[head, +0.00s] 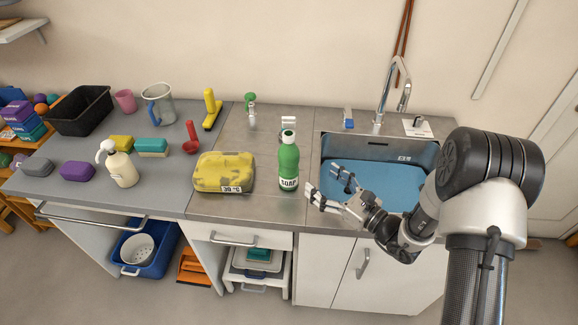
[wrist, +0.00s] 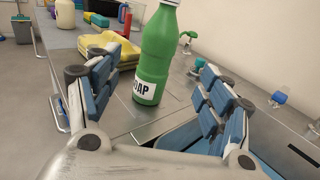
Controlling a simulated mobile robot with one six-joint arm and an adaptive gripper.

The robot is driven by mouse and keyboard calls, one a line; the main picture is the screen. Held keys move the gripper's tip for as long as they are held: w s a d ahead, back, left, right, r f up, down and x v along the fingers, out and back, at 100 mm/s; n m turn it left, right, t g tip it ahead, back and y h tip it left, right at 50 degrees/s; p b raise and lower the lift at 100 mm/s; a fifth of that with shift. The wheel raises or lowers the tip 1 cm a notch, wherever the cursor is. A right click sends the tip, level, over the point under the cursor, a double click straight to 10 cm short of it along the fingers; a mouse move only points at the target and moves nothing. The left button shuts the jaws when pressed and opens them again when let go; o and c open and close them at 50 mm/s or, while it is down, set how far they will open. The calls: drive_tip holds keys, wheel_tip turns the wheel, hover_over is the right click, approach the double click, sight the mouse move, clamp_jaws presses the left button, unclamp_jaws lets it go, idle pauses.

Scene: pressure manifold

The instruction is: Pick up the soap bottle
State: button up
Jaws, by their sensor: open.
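The soap bottle (head: 288,165) is green with a white cap and a white label reading SOAP. It stands upright on the steel counter, just left of the sink. In the wrist view the soap bottle (wrist: 157,55) stands ahead, between the two fingers in the picture but beyond their tips, its cap cut off by the top edge. My gripper (head: 313,193) is open and empty, to the right of the bottle near the sink's front left corner. Its two blue-padded fingers are spread wide in the wrist view (wrist: 150,75). They look apart from the bottle.
A yellow sponge-like block (head: 224,172) lies close left of the bottle. A cream pump bottle (head: 121,165) stands farther left. The sink (head: 375,185) holds blue water or a blue bottom. A tall faucet (head: 392,90) rises behind it. Counter behind the bottle is partly clear.

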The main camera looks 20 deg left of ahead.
sight(296, 161)
drive_tip(key=b+x, duration=0.3)
drive_tip(key=x, duration=1.1)
drive_tip(key=shift+d, duration=0.1)
drive_tip(key=shift+c, duration=0.5)
drive_tip(key=c, duration=1.3)
drive_tip(key=shift+c, duration=0.5)
drive_tip(key=shift+r, duration=0.2)
drive_tip(key=shift+r+p, duration=2.6)
drive_tip(key=shift+r, duration=7.1)
